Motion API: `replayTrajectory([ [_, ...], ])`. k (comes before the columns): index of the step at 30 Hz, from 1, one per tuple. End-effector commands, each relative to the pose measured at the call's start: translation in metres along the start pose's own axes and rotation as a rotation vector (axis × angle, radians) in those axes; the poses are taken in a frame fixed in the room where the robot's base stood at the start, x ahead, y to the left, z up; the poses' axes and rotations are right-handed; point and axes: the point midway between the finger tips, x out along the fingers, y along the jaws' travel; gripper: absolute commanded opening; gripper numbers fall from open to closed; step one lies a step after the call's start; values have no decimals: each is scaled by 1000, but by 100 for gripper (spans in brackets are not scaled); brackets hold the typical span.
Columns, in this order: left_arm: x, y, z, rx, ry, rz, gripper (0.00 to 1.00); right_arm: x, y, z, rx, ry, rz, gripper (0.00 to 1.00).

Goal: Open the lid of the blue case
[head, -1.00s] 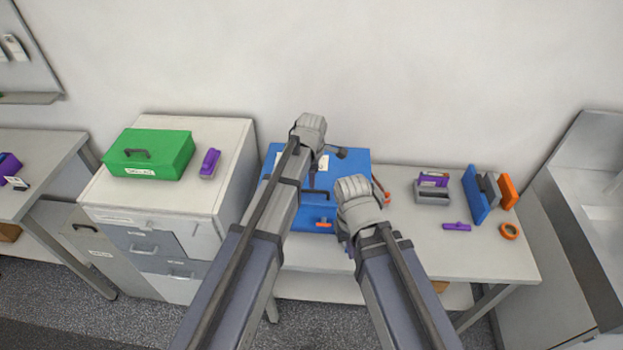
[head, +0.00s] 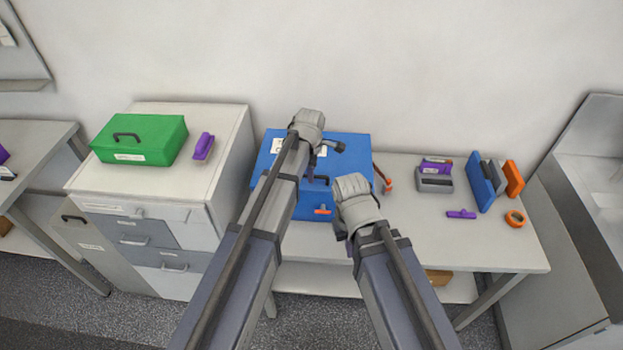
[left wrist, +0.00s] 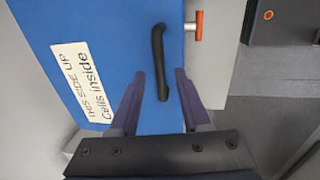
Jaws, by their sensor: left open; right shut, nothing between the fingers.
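The blue case (head: 350,153) lies on the table against the wall, lid shut, partly hidden behind my arms. In the left wrist view its blue top (left wrist: 100,25) bears a white label (left wrist: 83,83) and a black handle (left wrist: 158,62). An orange-tipped latch (left wrist: 198,25) is at its edge, also visible in the head view (head: 322,210). My left gripper (left wrist: 160,72) is open over the case, fingers on either side of the handle's lower part; I cannot tell whether they touch. My right gripper (head: 347,240) is shut and empty in front of the case, largely hidden by its wrist.
A green case (head: 140,145) and a purple object (head: 203,146) are on the drawer cabinet (head: 215,180) to the left. Right of the blue case, a dark tool with an orange end (head: 387,184) lies close by. Several small items stand farther right. The table (head: 440,240) has clear room at front right.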

Motion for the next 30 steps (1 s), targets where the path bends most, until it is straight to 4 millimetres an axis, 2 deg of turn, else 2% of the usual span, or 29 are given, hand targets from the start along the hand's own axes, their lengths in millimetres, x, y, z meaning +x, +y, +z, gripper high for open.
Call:
replayTrajectory([
  [2, 8, 0, 0, 0, 0, 0, 47, 8, -1, 0, -1, 0, 0, 0],
  [11, 7, 0, 0, 0, 0, 0, 47, 7, -1, 0, -2, 0, 0, 0],
  [23, 7, 0, 0, 0, 0, 0, 2, 7, -1, 0, -2, 0, 0, 0],
  [30, 8, 0, 0, 0, 0, 0, 0, 7, -1, 0, -2, 0, 0, 0],
])
